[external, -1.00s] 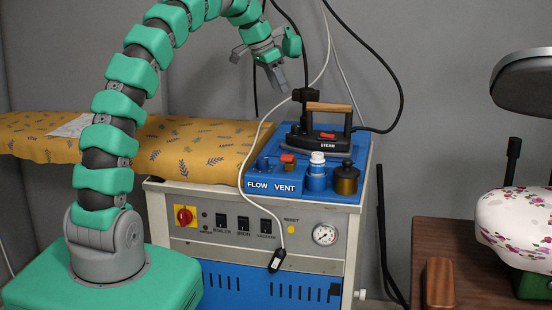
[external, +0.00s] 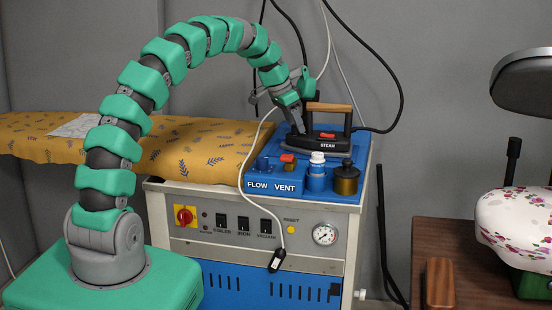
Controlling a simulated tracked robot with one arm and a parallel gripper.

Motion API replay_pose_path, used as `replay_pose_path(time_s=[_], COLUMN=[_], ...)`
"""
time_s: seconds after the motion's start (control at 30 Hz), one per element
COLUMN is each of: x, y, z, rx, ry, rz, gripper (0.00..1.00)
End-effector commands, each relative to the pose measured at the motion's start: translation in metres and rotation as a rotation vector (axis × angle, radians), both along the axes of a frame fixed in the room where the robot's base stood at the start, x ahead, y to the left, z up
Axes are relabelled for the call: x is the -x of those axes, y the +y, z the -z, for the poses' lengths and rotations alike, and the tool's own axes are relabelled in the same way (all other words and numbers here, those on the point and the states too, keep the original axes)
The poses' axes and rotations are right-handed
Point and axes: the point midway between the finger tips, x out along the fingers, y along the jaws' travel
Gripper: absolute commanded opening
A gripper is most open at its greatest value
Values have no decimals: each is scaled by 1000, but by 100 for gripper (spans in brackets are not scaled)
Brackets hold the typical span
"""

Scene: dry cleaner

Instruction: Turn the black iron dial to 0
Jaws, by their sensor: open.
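The steam iron (external: 322,143) has a black body and a wooden handle. It stands on the blue top of the ironing station. My gripper (external: 292,112) is open at the left end of the iron, with its grey tip reaching down close to the iron's body. The black dial at that end of the iron is largely hidden behind my gripper. I cannot make out its marks or setting, or whether a finger touches it.
The ironing station's blue top (external: 345,195) also carries a white-capped bottle (external: 317,172) and a brass-and-black weight-like piece (external: 346,178). A patterned board (external: 200,145) lies to the left. A white cable (external: 246,165) and black hoses run close to my gripper.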

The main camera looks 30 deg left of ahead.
Motion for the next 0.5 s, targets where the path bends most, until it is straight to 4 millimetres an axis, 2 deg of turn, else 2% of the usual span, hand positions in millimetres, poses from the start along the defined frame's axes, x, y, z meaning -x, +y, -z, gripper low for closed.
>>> replay_pose_path(time_s=[0.27,0.4,0.43,0.5], x=[0,0,0,0], y=[-1,-1,-1,-1], z=[2,2,2,2], rx=[0,-1,-1,-1], ry=[0,1,1,1], rz=[0,0,0,0], gripper=[49,10,4,4])
